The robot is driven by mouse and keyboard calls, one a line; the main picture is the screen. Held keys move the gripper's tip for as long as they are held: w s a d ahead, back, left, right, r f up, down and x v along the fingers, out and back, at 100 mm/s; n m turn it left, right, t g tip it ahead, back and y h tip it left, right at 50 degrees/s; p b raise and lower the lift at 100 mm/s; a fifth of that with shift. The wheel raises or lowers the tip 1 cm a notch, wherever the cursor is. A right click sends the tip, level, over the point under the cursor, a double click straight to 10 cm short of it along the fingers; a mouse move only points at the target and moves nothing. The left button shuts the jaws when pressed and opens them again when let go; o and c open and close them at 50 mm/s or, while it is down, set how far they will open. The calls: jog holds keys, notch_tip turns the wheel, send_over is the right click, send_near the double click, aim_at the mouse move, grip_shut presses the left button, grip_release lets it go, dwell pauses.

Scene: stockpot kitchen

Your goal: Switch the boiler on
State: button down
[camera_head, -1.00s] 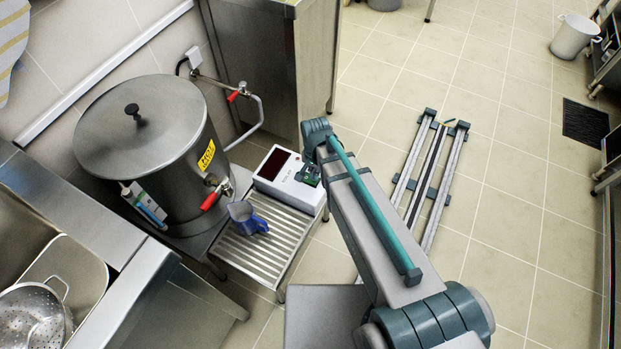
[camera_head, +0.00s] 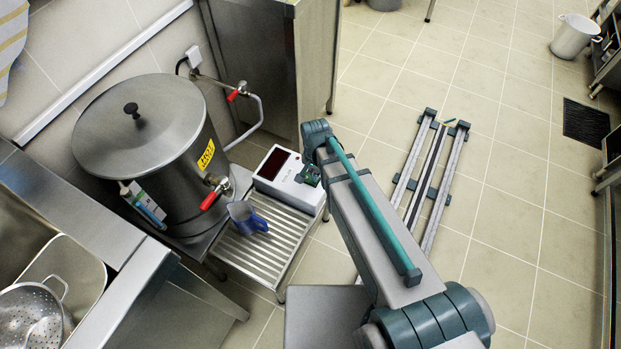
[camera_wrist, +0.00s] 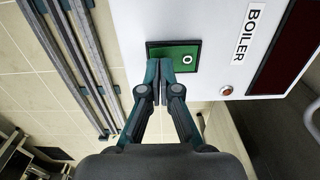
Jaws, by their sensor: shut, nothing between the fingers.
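The white control box (camera_head: 276,168) with a dark red display stands behind the slatted stand, right of the big steel boiler (camera_head: 150,135). In the wrist view the box (camera_wrist: 215,20) reads BOILER. Its green rocker switch (camera_wrist: 186,54) shows an O on its right part; my fingers hide part of its left side. A small round red lamp (camera_wrist: 226,90) sits beside it; I cannot tell if it is lit. My gripper (camera_wrist: 162,66) is shut and empty, fingertips at the switch's lower left edge. I cannot tell if they touch it. In the head view my gripper (camera_head: 310,174) is small at the box's right end.
A blue jug (camera_head: 245,216) stands on the slatted stand (camera_head: 262,250) below the boiler's red-handled tap (camera_head: 212,194). A steel cabinet (camera_head: 250,70) rises behind the box. A sink with a colander (camera_head: 30,318) is at lower left.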

jog(key=shift+f+b, duration=0.3)
jog(key=shift+f, duration=0.35)
dwell(0.4)
jog(key=shift+r+p, duration=2.6)
jog(key=shift+r, duration=0.95)
